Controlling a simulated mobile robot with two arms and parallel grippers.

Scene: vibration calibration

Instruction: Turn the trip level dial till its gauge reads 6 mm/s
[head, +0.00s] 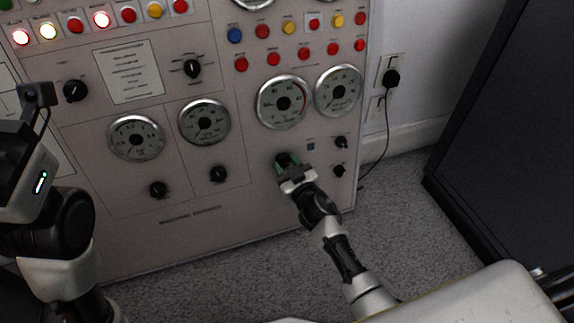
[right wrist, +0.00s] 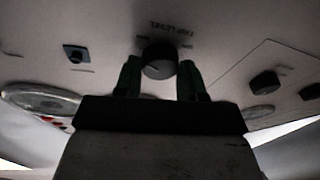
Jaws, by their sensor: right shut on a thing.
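The trip level dial (right wrist: 159,58) is a round black knob on the grey panel, with the words TRIP LEVEL beside it in the right wrist view. My right gripper (head: 286,163) is shut on it, with one green finger on each side. In the head view the gripper mostly hides the dial. The gauge (head: 283,103) above it is round, with a white rim and a red arc at its right; its reading is too small to tell. My left arm shows at the left edge of the head view, but its fingertips cannot be made out.
Other gauges (head: 338,90) and black knobs (head: 219,174) sit nearby on the panel. Two small knobs (head: 340,142) are just right of the dial. A black plug (head: 391,78) with a hanging cord is on the wall. A dark cabinet (head: 510,130) stands at the right.

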